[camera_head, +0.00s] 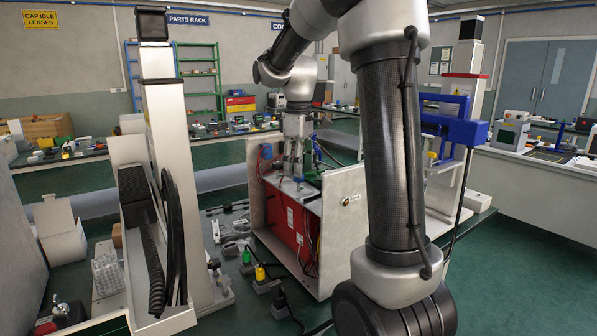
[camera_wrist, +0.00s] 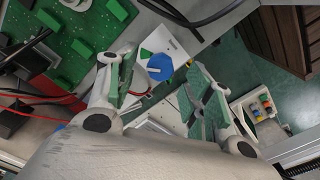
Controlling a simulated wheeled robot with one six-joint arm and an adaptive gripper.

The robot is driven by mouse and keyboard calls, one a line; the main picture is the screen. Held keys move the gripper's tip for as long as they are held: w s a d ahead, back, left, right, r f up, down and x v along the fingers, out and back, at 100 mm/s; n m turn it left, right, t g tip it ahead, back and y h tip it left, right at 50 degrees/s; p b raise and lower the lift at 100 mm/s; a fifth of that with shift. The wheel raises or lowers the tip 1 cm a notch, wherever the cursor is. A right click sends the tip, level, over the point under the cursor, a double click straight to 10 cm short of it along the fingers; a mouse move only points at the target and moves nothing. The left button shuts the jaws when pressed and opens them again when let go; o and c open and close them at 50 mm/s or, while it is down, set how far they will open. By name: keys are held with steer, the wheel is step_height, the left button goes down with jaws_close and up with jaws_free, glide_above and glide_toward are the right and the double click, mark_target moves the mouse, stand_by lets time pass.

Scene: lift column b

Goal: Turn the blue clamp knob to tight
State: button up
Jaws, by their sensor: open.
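The blue clamp knob (camera_wrist: 159,66) shows in the wrist view, with a white pointer line across its face. It sits on a white plate (camera_wrist: 172,49) that carries a green wedge mark. My gripper (camera_wrist: 163,84) is open, its two fingers on either side of the knob in the picture. I see no clear contact between fingers and knob. In the head view my gripper (camera_head: 297,160) points down over the open cabinet (camera_head: 345,225). I cannot make out the knob in the head view.
A green circuit board (camera_wrist: 85,35) and red wires (camera_wrist: 40,95) lie left of the gripper in the wrist view. A red box (camera_head: 290,218) fills the cabinet's open front. Small connectors (camera_head: 262,275) lie beside the cabinet. A panel with coloured buttons (camera_wrist: 264,106) is at the right.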

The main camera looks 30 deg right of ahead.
step_height(320, 180, up, 10)
stand_by(0.3)
stand_by(0.3)
steer(key=s+a+m+t, duration=0.3)
steer(key=s+a, duration=0.1)
steer(key=s, duration=0.7)
steer(key=s+a+f+m+t, duration=0.1)
steer(key=s+f+m, duration=0.2)
steer(key=s+f, duration=0.6)
steer(key=s, duration=0.3)
steer(key=shift+s+a+f+m, duration=0.25)
steer(key=shift+s+a+m, duration=0.05)
steer(key=shift+a, duration=0.05)
